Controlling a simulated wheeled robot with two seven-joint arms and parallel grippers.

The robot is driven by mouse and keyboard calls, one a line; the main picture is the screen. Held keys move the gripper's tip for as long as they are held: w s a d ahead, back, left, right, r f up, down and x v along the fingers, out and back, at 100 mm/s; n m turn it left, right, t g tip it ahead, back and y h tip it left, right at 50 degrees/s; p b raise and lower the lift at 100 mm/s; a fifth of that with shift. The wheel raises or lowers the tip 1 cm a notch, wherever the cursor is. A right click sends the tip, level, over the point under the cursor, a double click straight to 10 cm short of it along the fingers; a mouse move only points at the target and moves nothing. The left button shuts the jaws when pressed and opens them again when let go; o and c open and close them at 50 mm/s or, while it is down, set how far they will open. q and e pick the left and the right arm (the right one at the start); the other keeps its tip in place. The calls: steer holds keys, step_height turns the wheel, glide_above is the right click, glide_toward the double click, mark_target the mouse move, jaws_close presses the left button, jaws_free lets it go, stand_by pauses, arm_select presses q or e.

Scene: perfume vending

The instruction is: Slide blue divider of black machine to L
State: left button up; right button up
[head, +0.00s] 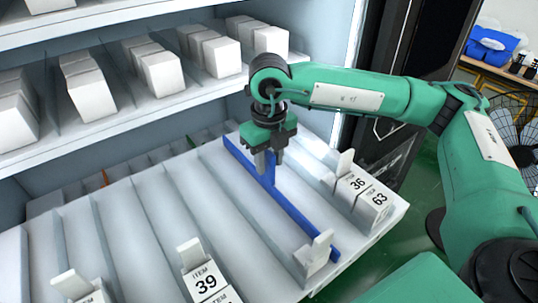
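The blue divider (305,222) is a long thin strip on the white sloped tray (150,205) of the machine. It runs from the back of the tray to the front right, with a raised blue part near its middle. My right gripper (270,165) points down at this raised part from above. Its two fingertips are a little apart, with blue showing between them. Whether they press on the divider cannot be told. My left gripper is not in view.
White boxes marked 36 and 63 (368,197) stand right of the divider; a box marked 39 (205,283) stands front left. Pale dividers separate the lanes. A shelf with white boxes (160,72) hangs above at left. A black cabinet (400,70) stands behind my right arm.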

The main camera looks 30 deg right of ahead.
jaws_close()
steer(key=d, duration=0.1)
steer(key=d+b, duration=0.1)
steer(key=d, duration=0.1)
steer(key=d+b, duration=0.1)
steer(key=shift+w+d, duration=0.25)
steer(key=shift+w, duration=0.1)
steer(key=shift+c, duration=1.7)
jaws_free()
steer(key=o, duration=0.3)
steer(key=shift+d, duration=0.15)
steer(key=shift+o, duration=0.2)
steer(key=shift+d, duration=0.15)
